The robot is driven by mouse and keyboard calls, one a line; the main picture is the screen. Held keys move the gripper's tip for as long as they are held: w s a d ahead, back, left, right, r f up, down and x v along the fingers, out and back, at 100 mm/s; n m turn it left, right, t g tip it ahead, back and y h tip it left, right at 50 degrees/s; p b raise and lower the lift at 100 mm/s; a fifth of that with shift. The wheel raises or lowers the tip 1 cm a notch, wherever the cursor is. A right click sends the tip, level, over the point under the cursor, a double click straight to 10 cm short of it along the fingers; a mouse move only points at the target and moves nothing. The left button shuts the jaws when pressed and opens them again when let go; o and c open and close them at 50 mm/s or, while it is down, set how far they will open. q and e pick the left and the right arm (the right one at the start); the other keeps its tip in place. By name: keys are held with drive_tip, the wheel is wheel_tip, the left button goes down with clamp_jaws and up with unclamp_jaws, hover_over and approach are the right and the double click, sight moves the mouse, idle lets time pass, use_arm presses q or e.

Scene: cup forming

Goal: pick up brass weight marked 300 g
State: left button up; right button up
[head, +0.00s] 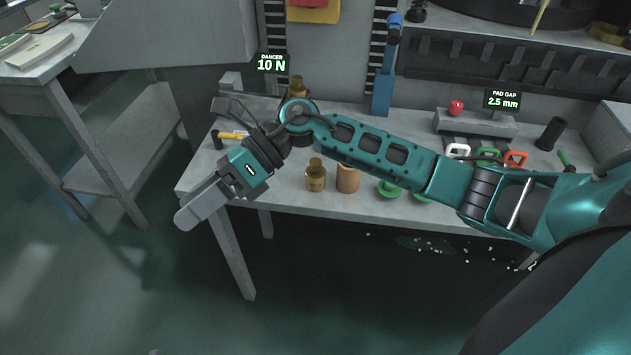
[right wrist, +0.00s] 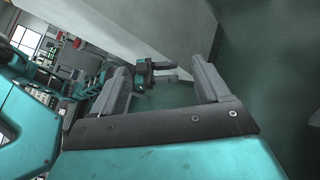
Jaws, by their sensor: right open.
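A brass weight (head: 315,177) with a knob on top stands upright near the front edge of the grey bench; the marking on its face is too small to read. Another brass weight (head: 298,90) stands farther back, partly hidden behind my right arm. My right gripper (head: 190,212) is empty, left of the front weight and out past the bench's front left corner, with its fingers pointing down-left. In the right wrist view its fingers (right wrist: 163,82) are spread apart with nothing between them. A small teal gripper shape (right wrist: 145,73) beyond them looks like my left gripper; its jaws are unclear.
A copper-coloured cylinder (head: 348,179) stands just right of the front weight, with green pieces (head: 388,189) beyond. A yellow-handled tool (head: 233,135) lies at the bench's left. A blue upright tool (head: 383,90) stands behind. Open floor lies before the bench.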

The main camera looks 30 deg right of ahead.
drive_tip(key=w+d+f+n+h+b, duration=0.1)
drive_tip(key=w+d+f+n+h, duration=0.25)
drive_tip(key=d+h, duration=0.4)
wheel_tip(320, 180, up, 4)
drive_tip(key=n+t+h+b, duration=0.1)
drive_tip(key=n+h, duration=0.1)
drive_tip(key=h, duration=0.5)
hover_over(315, 161)
wheel_tip(315, 161, down, 7)
drive_tip(key=shift+d+r+b, duration=0.1)
drive_tip(key=shift+d+b, duration=0.05)
drive_tip(key=shift+b, duration=0.5)
drive_tip(key=shift+f, duration=0.8)
wheel_tip(315, 161, down, 4)
drive_tip(key=shift+f+b, duration=0.2)
drive_tip(key=shift+b, duration=0.2)
use_arm(q)
drive_tip(key=f, duration=0.2)
drive_tip(key=d+f, duration=0.1)
drive_tip(key=shift+w, duration=0.25)
use_arm(e)
drive_tip(key=shift+c, duration=0.2)
drive_tip(key=shift+r, duration=0.1)
drive_tip(key=c, duration=1.3)
